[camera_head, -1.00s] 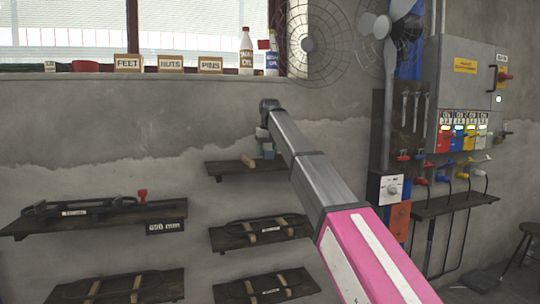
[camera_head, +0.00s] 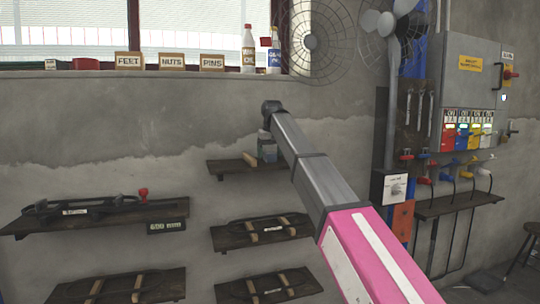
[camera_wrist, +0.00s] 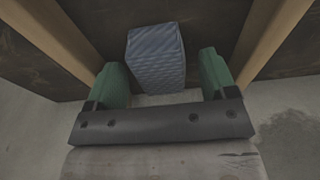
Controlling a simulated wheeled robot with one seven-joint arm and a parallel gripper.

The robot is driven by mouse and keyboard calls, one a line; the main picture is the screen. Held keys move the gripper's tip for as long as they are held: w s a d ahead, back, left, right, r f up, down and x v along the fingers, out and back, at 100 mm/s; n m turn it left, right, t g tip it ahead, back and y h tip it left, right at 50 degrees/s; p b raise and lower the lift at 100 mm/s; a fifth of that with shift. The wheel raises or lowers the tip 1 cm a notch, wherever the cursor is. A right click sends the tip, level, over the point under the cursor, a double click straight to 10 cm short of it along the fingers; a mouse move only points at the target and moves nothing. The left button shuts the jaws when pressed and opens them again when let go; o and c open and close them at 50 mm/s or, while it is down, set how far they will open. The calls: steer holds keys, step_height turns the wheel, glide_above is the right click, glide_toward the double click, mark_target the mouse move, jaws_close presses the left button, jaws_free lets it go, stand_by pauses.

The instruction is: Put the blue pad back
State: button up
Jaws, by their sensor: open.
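The blue pad (camera_wrist: 156,50) is a ribbed blue-grey block in the wrist view. It stands on a dark wooden shelf (camera_wrist: 205,25), between two pale wooden strips and apart from both. My gripper (camera_wrist: 162,72) has two green fingers spread wide, one on each side of the pad's near end, with a gap at each side. The pad reaches beyond the fingertips. In the head view my gripper is at the upper small shelf (camera_head: 222,168), where the pad (camera_head: 267,153) shows small and blue-grey below my wrist. The fingers are hard to make out there.
The pale wooden strips (camera_wrist: 270,40) flank the fingers. Lower shelves (camera_head: 225,240) hold dark strapped bundles. A left shelf (camera_head: 110,220) bears a long dark tool. The grey wall is close behind. A fan and electrical cabinet (camera_head: 465,90) stand to the right.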

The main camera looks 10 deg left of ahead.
mark_target(271, 153)
steer(key=r, duration=0.4)
steer(key=s+r, duration=0.1)
steer(key=r, duration=0.2)
steer(key=shift+d+r, duration=0.1)
steer(key=shift+d, duration=0.2)
stand_by(0.8)
